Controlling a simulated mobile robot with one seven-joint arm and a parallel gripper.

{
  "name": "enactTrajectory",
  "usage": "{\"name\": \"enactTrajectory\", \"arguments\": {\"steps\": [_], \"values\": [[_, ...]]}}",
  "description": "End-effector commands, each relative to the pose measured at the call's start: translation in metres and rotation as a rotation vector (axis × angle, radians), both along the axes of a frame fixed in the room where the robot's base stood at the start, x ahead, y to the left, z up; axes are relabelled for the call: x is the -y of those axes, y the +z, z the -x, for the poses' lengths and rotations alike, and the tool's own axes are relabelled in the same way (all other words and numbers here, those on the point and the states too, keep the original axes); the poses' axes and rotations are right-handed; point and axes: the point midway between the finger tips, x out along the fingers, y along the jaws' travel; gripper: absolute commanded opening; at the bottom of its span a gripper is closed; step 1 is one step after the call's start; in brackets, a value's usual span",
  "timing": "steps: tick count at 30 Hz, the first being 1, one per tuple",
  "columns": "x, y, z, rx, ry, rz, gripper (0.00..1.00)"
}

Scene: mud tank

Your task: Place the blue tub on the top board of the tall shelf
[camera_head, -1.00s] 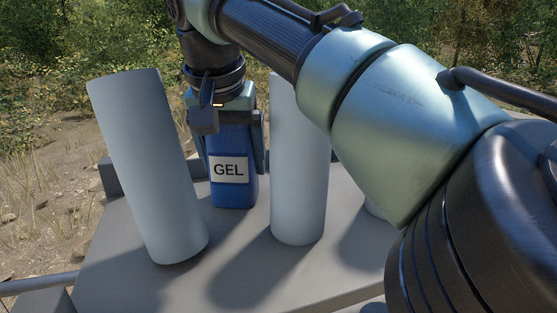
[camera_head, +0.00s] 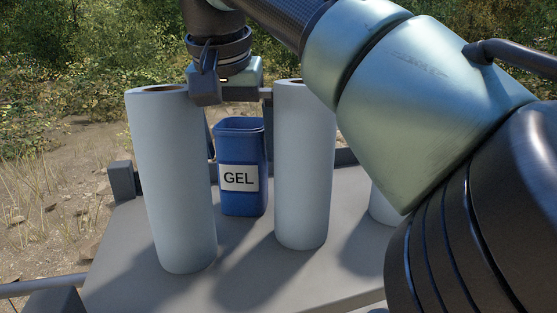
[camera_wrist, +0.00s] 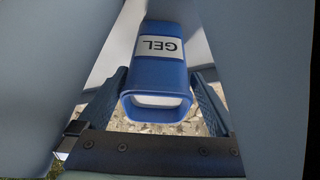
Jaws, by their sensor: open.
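The blue tub (camera_head: 241,200) with a white GEL label stands upright on a grey deck (camera_head: 245,245), between two tall pale cylinders. My gripper (camera_head: 238,125) is above and around the tub's top, partly hidden by the cylinders. In the wrist view the tub (camera_wrist: 160,72) shows its open rim towards the camera. The gripper's two fingers (camera_wrist: 160,108) are spread, one on each side of the tub, with gaps between them and its walls. No shelf is in view.
A pale cylinder (camera_head: 178,190) stands close left of the tub and another (camera_head: 303,180) close right, both near my gripper. A third pale cylinder (camera_head: 384,207) shows partly behind my arm. Bushes and dry ground lie beyond the deck.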

Motion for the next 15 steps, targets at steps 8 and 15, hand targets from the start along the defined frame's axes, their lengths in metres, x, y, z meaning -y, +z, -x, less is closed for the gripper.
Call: {"name": "enactTrajectory", "arguments": {"steps": [8, 15], "values": [[-0.001, 0.054, 0.022, 0.002, 0.001, -0.002, 1.00], [-0.001, 0.073, 0.030, 0.000, 0.001, 0.000, 1.00]]}}
